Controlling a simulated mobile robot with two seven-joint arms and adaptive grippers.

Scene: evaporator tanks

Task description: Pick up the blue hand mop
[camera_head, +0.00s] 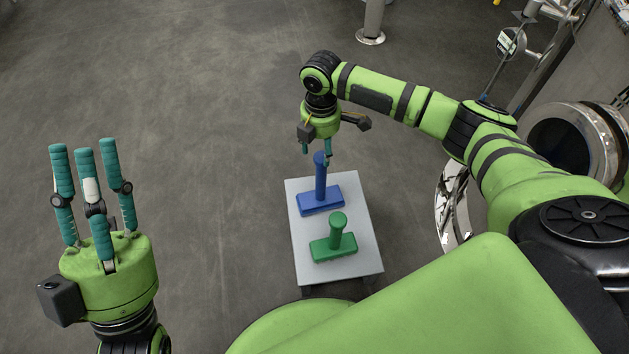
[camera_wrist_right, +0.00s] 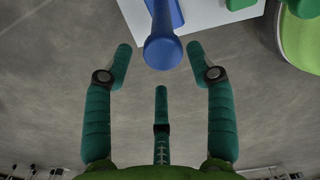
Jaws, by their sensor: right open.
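The blue hand mop (camera_head: 320,200) stands on a pale grey platform (camera_head: 358,236), its handle pointing up. My right gripper (camera_head: 317,155) is above it, fingers pointing down around the top of the handle in the head view. In the right wrist view the blue mop (camera_wrist_right: 163,48) shows its round handle end just beyond the open fingers of the right gripper (camera_wrist_right: 162,68), apart from them. My left gripper (camera_head: 93,150) is at the left with its fingers spread upward, open and empty, far from the mop.
A green hand mop (camera_head: 336,240) stands on the same platform, in front of the blue one. A metal tank opening (camera_head: 565,140) and pipes are at the right. A metal post (camera_head: 371,30) stands at the back. The floor to the left is clear.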

